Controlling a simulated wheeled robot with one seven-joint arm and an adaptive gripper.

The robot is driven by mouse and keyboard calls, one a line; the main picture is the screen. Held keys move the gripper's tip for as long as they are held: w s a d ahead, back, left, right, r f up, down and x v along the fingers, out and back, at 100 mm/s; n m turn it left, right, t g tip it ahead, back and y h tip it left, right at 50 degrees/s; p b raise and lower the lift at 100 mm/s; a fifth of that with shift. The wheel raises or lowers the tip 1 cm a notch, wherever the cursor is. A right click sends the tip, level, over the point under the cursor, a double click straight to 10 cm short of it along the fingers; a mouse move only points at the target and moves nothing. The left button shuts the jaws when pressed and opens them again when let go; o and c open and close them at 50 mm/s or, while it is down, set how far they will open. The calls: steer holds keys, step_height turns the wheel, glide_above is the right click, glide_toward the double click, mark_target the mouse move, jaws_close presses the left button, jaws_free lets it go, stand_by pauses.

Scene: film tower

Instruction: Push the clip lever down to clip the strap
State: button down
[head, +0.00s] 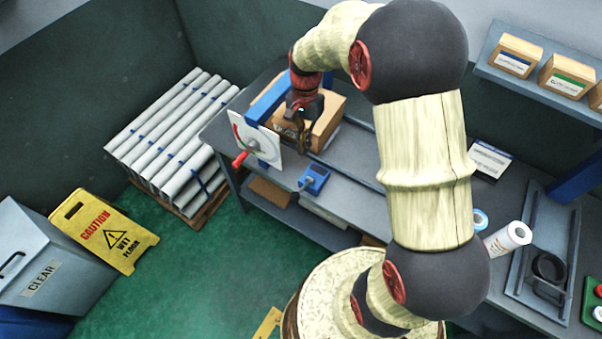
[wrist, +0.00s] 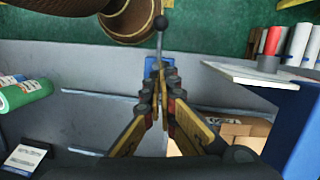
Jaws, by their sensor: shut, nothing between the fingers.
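The clip device is a small blue block (head: 316,178) on the front part of the bench. Its thin grey clip lever (wrist: 159,45) ends in a dark ball and extends beyond the block toward the floor side in the wrist view. My gripper (head: 304,150) is shut and empty, pointing down beside the cardboard box (head: 328,122). In the wrist view my fingertips (wrist: 165,76) line up with the blue block (wrist: 150,68) and cover part of it. I cannot tell whether they touch it. I cannot make out the strap.
A white panel (head: 254,139) with a red-handled crank (head: 240,160) stands left of the box, by a blue frame (head: 268,98). A white roll (head: 508,238) lies at the right. Green floor is open at left.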

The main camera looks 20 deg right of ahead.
glide_toward(300, 190)
step_height(300, 190, down, 3)
steer(key=w+d, duration=0.1)
steer(key=d, duration=0.1)
steer(key=shift+s+a+f, duration=0.8)
steer(key=shift+a+f, duration=0.1)
steer(key=shift+a, duration=0.05)
steer(key=shift+s+a+f, duration=0.2)
steer(key=shift+f, duration=0.05)
steer(key=shift+a, duration=0.1)
